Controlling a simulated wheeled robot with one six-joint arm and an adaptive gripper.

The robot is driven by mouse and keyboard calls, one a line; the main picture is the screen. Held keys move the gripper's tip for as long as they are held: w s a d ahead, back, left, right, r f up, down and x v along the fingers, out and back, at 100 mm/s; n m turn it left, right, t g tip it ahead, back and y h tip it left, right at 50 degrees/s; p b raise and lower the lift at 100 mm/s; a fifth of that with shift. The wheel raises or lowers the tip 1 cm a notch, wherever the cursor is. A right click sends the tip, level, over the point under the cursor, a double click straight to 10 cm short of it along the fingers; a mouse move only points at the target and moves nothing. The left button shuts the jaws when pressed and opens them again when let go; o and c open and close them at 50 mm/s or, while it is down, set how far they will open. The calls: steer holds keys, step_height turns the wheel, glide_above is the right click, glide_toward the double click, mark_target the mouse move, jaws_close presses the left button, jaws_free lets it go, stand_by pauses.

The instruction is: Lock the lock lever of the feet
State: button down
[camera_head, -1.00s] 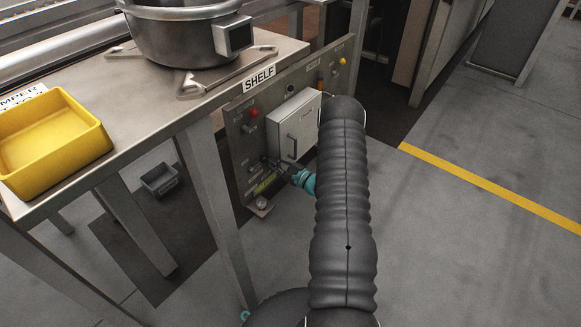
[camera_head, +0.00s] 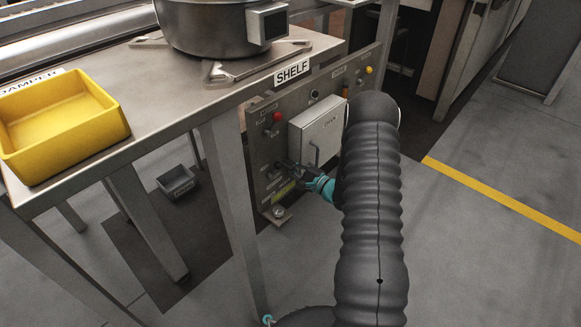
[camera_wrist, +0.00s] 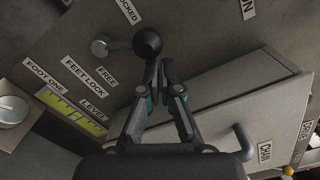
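The feet lock lever shows in the wrist view as a metal arm with a black ball knob (camera_wrist: 147,43) on a round pivot (camera_wrist: 99,47). The arm points right from the pivot, between the FREE label (camera_wrist: 107,76) and the partly cut-off LOCKED label (camera_wrist: 128,10). The FEET LOCK label (camera_wrist: 83,77) is beside FREE. My gripper (camera_wrist: 158,65) has its fingertips drawn close together right at the knob, with nothing visible between them. Whether they touch the knob is unclear. In the head view my gripper (camera_head: 291,168) is at the lower left of the panel (camera_head: 258,140), where the lever is too small to make out.
A white CHAIN box (camera_head: 318,130) with a handle juts from the panel beside my gripper; its handle (camera_wrist: 243,140) is close in the wrist view. A round knob (camera_wrist: 12,110) is at the left. A table leg (camera_head: 232,200) stands left of the panel. Open floor lies right.

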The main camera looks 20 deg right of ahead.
steer(key=shift+a+r, duration=0.1)
steer(key=shift+a, duration=0.1)
steer(key=shift+s, duration=0.1)
steer(key=v, duration=1.2)
steer(key=shift+d+f, duration=0.2)
stand_by(0.3)
